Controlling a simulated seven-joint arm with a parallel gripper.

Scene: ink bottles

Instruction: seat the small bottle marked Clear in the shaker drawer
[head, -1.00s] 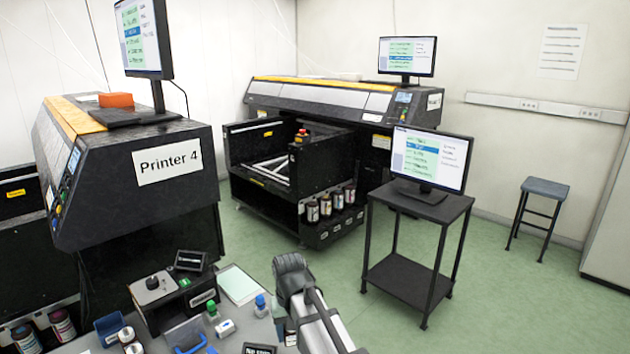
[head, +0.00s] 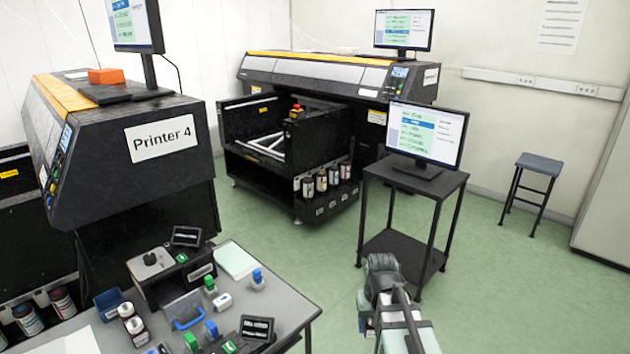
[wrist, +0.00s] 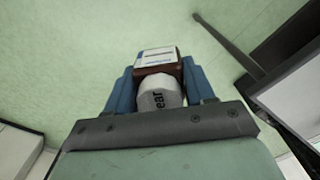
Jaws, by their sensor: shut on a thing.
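In the wrist view, my gripper (wrist: 157,82) has its blue fingers shut on a small brown bottle (wrist: 165,66). I cannot tell which part is the shaker drawer.
The grey table (head: 290,300) holds several small bottles, a blue tray (head: 107,303) and a pale sheet (head: 236,260). A dark stand (head: 415,185) with a monitor is beyond my arm. Open floor lies between table and stand. Printer 4 (head: 125,150) is at left.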

